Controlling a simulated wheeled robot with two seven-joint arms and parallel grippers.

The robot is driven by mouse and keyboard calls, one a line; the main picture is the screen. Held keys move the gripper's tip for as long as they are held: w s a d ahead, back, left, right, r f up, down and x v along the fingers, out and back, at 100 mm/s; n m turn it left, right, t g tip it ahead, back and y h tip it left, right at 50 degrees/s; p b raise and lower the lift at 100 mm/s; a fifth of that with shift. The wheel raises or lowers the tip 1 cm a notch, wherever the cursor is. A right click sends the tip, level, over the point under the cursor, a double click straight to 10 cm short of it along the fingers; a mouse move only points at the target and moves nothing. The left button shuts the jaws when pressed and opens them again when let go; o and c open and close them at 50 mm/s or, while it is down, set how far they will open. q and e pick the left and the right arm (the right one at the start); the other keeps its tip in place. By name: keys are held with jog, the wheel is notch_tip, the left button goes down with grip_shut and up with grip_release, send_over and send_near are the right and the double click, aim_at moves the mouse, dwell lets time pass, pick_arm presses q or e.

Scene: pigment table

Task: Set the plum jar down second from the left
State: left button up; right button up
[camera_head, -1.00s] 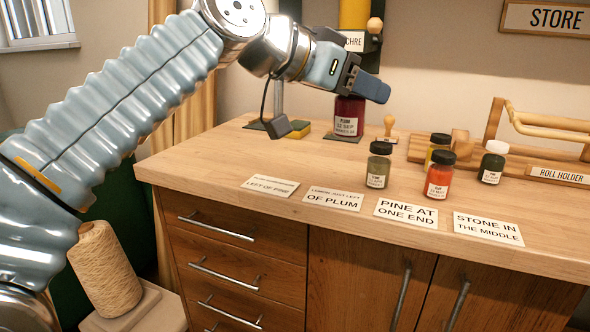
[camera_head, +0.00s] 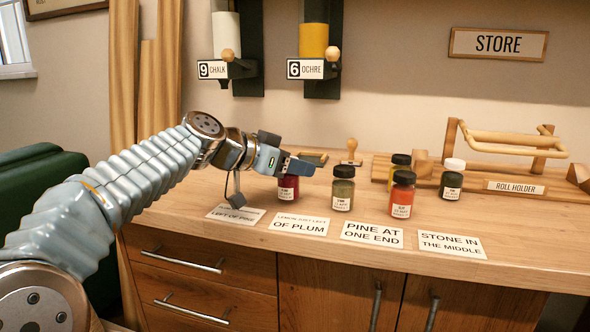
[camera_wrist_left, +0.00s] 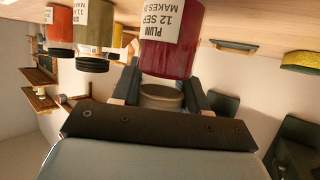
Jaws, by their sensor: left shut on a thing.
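The plum jar (camera_head: 288,188), dark red with a white label, is upright in the head view, left of the olive jar (camera_head: 342,190). My left gripper (camera_head: 290,166) is shut on it at the lid. The left wrist view, upside down, shows the plum jar (camera_wrist_left: 170,45) with its lid between the fingers. I cannot tell whether its base touches the worktop. An orange-red jar (camera_head: 402,196) stands right of the olive one. A yellow jar (camera_head: 397,170) is behind it, partly hidden. A dark green jar with a white lid (camera_head: 452,181) stands further right. My right gripper is not in view.
Along the front edge lie cards: a partly hidden one (camera_head: 236,214), "Lemon just left of plum" (camera_head: 300,224), "Pine at one end" (camera_head: 372,235) and "Stone in the middle" (camera_head: 450,244). A wooden stamp (camera_head: 352,152) and a roll holder (camera_head: 515,187) are behind.

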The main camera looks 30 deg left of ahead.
pick_arm(q)
jog(key=shift+f, duration=0.25)
jog(key=shift+f, duration=0.15)
jog(key=o, duration=1.1)
jog(key=shift+o, duration=0.2)
jog(key=b+v, duration=0.1)
jog(key=v, duration=1.1)
jog(key=shift+b, duration=0.4)
